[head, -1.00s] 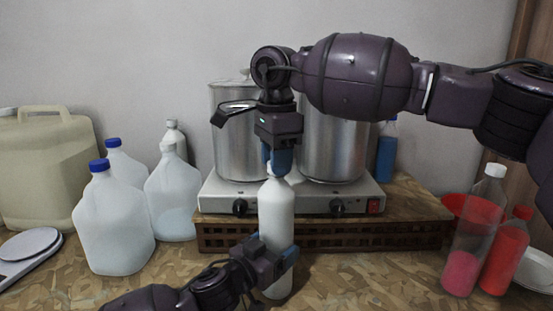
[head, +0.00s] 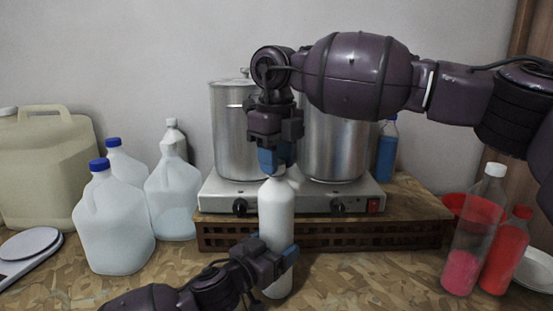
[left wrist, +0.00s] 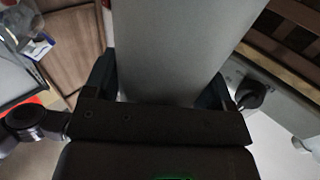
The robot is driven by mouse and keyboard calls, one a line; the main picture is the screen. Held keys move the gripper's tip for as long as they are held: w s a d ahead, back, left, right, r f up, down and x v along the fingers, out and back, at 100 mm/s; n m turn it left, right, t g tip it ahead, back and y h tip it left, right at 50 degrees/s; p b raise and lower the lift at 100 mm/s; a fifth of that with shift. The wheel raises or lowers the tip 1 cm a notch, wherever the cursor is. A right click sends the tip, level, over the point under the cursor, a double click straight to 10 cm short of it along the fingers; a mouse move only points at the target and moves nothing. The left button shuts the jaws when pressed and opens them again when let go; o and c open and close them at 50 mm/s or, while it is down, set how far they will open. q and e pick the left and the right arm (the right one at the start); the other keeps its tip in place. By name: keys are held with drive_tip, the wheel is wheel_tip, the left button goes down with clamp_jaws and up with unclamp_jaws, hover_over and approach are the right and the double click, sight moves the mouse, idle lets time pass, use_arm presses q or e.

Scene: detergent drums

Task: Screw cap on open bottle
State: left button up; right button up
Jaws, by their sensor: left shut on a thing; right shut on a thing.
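A white bottle (head: 276,212) stands upright on the table in front of the hot plate. My left gripper (head: 284,256) is shut around its lower body from the left and front. In the left wrist view the pale bottle body (left wrist: 180,50) fills the space between the fingers. My right gripper (head: 275,160) points down directly over the bottle's top and is shut. Its fingers cover the bottle's neck, and the cap between them is hidden.
A hot plate (head: 290,196) with two steel pots stands behind the bottle. Several white jugs (head: 112,225) stand left, beside a scale (head: 30,243). Bottles with red contents (head: 463,265) stand at the right. The table front right of the bottle is clear.

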drive_tip(key=o, duration=1.1)
wheel_tip(320, 180, up, 12)
use_arm(q)
drive_tip(key=o, duration=1.7)
drive_tip(key=v, duration=1)
drive_tip(key=shift+s+a, duration=0.25)
drive_tip(key=shift+s, duration=0.05)
use_arm(e)
drive_tip(key=shift+r, duration=0.15)
